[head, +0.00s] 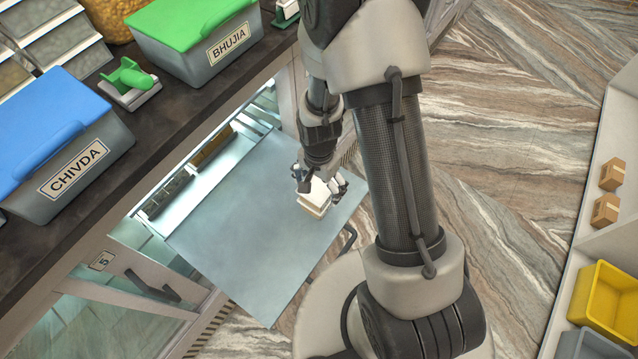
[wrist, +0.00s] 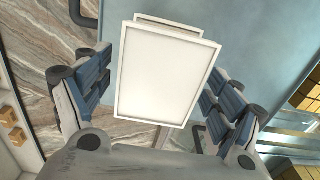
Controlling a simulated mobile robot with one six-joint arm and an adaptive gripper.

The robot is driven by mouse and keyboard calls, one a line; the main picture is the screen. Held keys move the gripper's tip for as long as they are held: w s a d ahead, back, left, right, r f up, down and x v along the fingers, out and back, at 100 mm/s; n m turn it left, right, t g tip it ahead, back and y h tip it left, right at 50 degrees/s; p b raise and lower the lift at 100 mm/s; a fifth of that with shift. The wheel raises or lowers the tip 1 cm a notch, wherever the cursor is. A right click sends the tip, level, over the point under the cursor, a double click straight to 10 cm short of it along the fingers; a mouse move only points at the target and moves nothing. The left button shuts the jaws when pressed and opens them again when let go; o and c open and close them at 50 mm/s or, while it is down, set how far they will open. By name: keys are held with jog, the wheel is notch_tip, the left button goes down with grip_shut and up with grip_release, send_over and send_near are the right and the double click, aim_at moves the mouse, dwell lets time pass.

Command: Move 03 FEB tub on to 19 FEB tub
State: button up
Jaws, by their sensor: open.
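Two white tubs appear stacked, slightly offset, near the outer right edge of a flat blue-grey panel (head: 235,215) that juts out from the counter. The upper tub (head: 318,192) shows its plain pale lid (wrist: 165,75) in the wrist view. The lower tub (head: 313,209) shows only as a strip past the lid's far edge in the wrist view (wrist: 172,23). No date label is readable, so I cannot tell which tub is which. My gripper (head: 322,184) is open above the stack, with a finger on either side of the lid in the wrist view (wrist: 160,88) and visible gaps.
The dark counter (head: 190,105) overhangs the panel's inner side. Long dark and brown items (head: 212,146) lie in the lit recess. Most of the panel is bare. A shelf with a yellow crate (head: 608,300) stands right.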

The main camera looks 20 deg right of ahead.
notch_tip(320, 180, up, 13)
jog(key=p, duration=0.4)
notch_tip(320, 180, up, 13)
jog(key=n+t, duration=0.2)
jog(key=n, duration=0.2)
send_over(319, 185)
jog(key=s, duration=0.3)
jog(key=s+r+n+t, duration=0.2)
jog(key=s+r+n, duration=0.4)
jog(key=s+r, duration=0.5)
jog(key=shift+s+n+t, duration=0.3)
jog(key=shift+s+n, duration=0.1)
jog(key=shift+s, duration=0.15)
